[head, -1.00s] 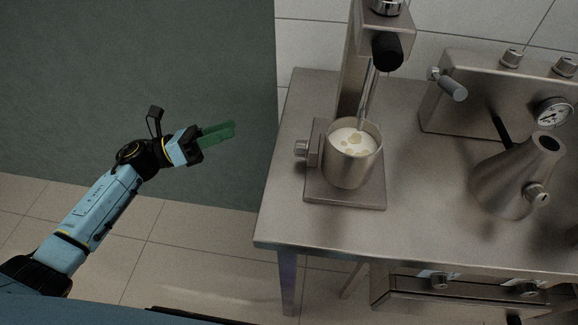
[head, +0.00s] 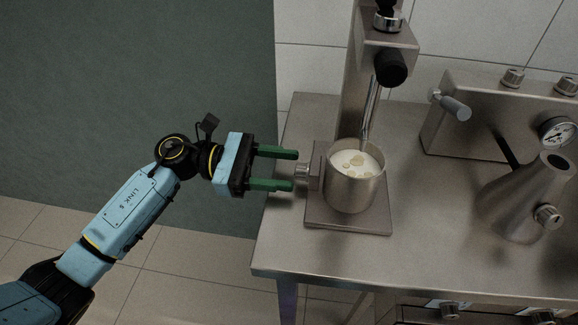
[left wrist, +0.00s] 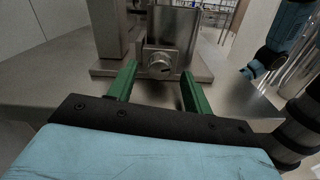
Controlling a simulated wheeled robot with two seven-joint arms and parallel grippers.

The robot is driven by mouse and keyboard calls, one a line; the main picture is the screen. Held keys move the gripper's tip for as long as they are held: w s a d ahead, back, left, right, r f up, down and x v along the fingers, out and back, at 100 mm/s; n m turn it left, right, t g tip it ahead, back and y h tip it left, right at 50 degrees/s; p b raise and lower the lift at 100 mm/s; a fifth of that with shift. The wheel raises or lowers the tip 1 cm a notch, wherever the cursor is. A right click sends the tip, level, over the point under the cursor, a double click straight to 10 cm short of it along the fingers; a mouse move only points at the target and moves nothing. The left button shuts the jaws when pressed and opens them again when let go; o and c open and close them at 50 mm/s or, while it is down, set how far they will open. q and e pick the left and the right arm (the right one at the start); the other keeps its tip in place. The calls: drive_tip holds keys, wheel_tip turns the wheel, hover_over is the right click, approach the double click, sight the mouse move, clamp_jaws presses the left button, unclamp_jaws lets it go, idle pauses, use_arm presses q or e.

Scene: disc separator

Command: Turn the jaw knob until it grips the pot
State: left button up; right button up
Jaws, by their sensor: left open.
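The steel pot (head: 352,186) stands upright on the separator's base plate (head: 347,218) and holds milky liquid with tan patches. The jaw knob (head: 302,171) sticks out to the left of the jaw block (head: 316,164) beside the pot. In the left wrist view the knob (left wrist: 159,64) is a round silver dial ahead of the fingers. My left gripper (head: 296,169) is open with green fingers, one toward each side of the knob. The left wrist view shows the open fingers (left wrist: 160,84) with nothing between their tips except the knob beyond. I cannot tell whether they touch it.
A steel post with a black knob (head: 391,68) and a thin rod (head: 370,110) rises over the pot. To the right stand a conical steel vessel (head: 527,200) and a box with a gauge (head: 557,132). The table front (head: 330,262) is clear.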

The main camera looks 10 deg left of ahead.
use_arm(q)
drive_tip(key=shift+d, duration=0.9)
use_arm(e)
drive_tip(key=shift+s+f, duration=0.1)
drive_tip(key=shift+f, duration=0.05)
use_arm(q)
drive_tip(key=shift+c, duration=0.2)
drive_tip(key=c, duration=0.9)
